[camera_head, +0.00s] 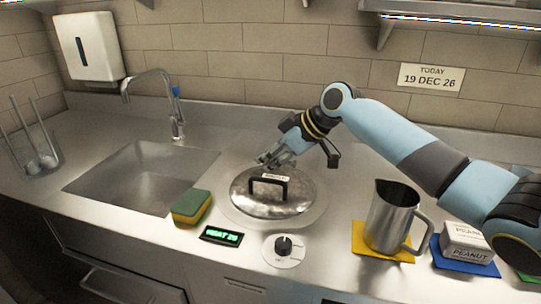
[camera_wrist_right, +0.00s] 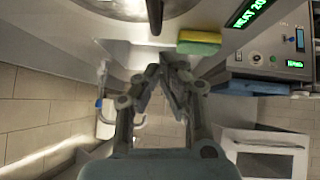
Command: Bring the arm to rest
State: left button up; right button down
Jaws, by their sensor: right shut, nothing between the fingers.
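My right arm reaches in from the right in the head view. Its gripper (camera_head: 270,160) is just behind and above the metal lid (camera_head: 292,205), near the lid's black handle (camera_head: 268,183). In the right wrist view the two fingers of my right gripper (camera_wrist_right: 163,62) come together at the tips with nothing between them. The lid's edge shows at the top of that view, beyond the fingertips. I cannot tell from the head view how far the fingers are above the lid. My left gripper is in neither view.
The sponge (camera_head: 190,206), the green display (camera_head: 221,235) and the knob (camera_head: 284,246) sit in front of the lid. A metal pitcher (camera_head: 388,215) stands on a yellow mat (camera_head: 360,241), beside the peanut box (camera_head: 464,243). The sink (camera_head: 140,175) and faucet (camera_head: 177,115) are at left.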

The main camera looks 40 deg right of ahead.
pick_arm(q)
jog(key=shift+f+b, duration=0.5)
jog(key=shift+b, duration=0.5)
pick_arm(e)
jog(key=v, duration=1)
jog(key=shift+s+a, duration=0.15)
jog(key=shift+a, duration=0.05)
